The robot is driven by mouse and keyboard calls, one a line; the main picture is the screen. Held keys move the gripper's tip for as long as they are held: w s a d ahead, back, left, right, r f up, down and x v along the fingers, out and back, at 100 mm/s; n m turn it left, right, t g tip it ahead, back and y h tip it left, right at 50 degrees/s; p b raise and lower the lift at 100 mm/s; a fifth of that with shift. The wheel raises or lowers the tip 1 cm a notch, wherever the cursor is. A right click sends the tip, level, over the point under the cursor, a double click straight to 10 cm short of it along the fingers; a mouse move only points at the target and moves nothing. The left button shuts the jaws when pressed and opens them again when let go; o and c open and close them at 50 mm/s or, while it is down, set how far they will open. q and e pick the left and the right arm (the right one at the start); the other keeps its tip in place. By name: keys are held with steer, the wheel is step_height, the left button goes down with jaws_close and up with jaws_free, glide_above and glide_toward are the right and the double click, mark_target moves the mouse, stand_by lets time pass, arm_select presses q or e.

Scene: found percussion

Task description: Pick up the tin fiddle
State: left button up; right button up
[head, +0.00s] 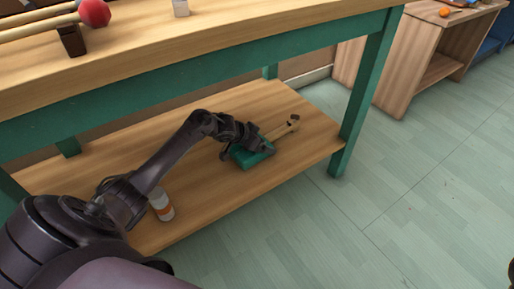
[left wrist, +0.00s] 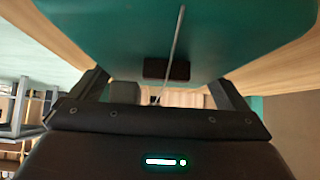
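The tin fiddle (head: 247,157) lies on the table's lower shelf, with a green tin body and a light wooden neck pointing to the upper right with dark pegs at its end. My left gripper (head: 258,143) is right at the fiddle's body and partly covers it. In the left wrist view the green body (left wrist: 120,35) fills the top, with a string and a small dark bridge across it. There the left gripper's fingers (left wrist: 162,88) stand wide apart at the near side of the body; their tips are partly hidden. My right gripper is not in view.
The tabletop above holds a red-headed mallet (head: 94,12) on a dark block. A green table leg (head: 362,95) stands right of the fiddle. Open floor lies to the right.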

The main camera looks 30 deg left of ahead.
arm_select(q)
steer(key=c, duration=0.7)
steer(key=shift+c, duration=0.7)
steer(key=shift+r, duration=0.2)
